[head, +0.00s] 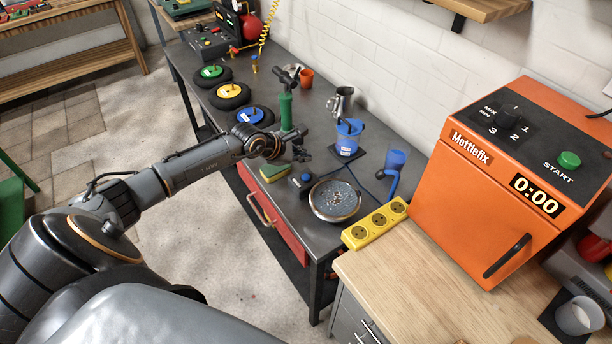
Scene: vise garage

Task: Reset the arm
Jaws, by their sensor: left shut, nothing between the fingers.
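My left arm comes in from the left and reaches over the front edge of the dark workbench (262,89). My left gripper (306,143) is shut and empty. It hovers above the bench, beside the green bottle (286,108) and short of the blue cup (349,135). A green and yellow sponge (274,173) lies below the wrist near the front edge. My right arm and gripper are not in view.
A round metal pan (335,200), a yellow power strip (375,225) and a blue lamp-like item (394,165) sit to the right. An orange Mottlefix machine (499,180) stands on the wooden counter (400,285). Wheels (230,93) line the bench further back. Open floor lies left.

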